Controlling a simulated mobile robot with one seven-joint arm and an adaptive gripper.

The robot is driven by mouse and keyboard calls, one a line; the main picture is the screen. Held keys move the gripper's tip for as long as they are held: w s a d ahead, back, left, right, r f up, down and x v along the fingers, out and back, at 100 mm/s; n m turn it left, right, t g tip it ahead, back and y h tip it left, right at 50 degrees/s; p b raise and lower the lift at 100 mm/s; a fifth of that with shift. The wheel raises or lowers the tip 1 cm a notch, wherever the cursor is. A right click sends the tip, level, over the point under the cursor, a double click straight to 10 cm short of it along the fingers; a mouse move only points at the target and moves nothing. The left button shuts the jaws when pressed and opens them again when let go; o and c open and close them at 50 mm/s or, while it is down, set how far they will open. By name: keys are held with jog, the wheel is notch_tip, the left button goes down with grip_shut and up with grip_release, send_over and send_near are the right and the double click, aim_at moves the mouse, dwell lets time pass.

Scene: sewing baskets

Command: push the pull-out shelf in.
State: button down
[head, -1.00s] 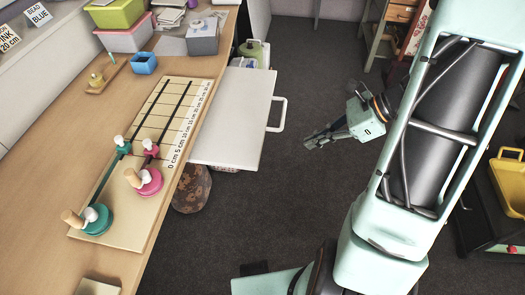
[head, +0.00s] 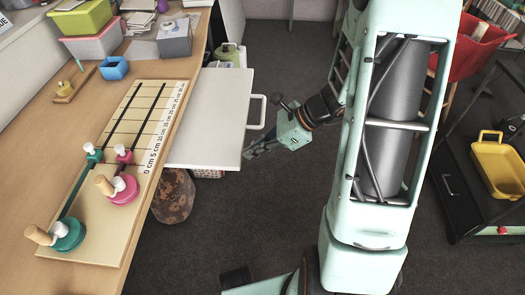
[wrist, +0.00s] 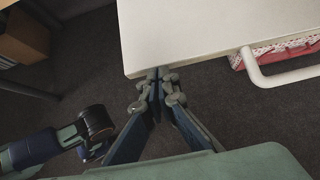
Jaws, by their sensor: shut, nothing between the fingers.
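The pull-out shelf (head: 210,118) is a pale flat board that sticks out from under the wooden table, with a white loop handle (head: 256,111) on its outer edge. My gripper (head: 246,154) is shut and empty beside the shelf's outer edge, near its front corner. In the wrist view the closed fingertips (wrist: 157,80) are at the shelf's edge (wrist: 190,28), close to one corner, with the handle (wrist: 285,72) to their right. I cannot tell whether the fingertips touch the edge.
The wooden table (head: 60,105) carries a measuring board (head: 95,215) with teal and pink pieces, a blue box (head: 113,68) and baskets. A rusty round object (head: 174,195) stands below the shelf. A yellow basket (head: 497,165) is at right. Dark floor lies in front.

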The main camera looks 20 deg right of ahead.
aim_at(173, 151)
jog(key=shift+a, duration=0.2)
jog(key=w+a, duration=0.2)
jog(key=a, duration=0.4)
jog(key=w+a, duration=0.2)
jog(key=a, duration=0.5)
jog(key=w+a, duration=0.2)
jog(key=a, duration=0.4)
jog(key=shift+w+a, duration=0.25)
jog(key=shift+d, duration=0.1)
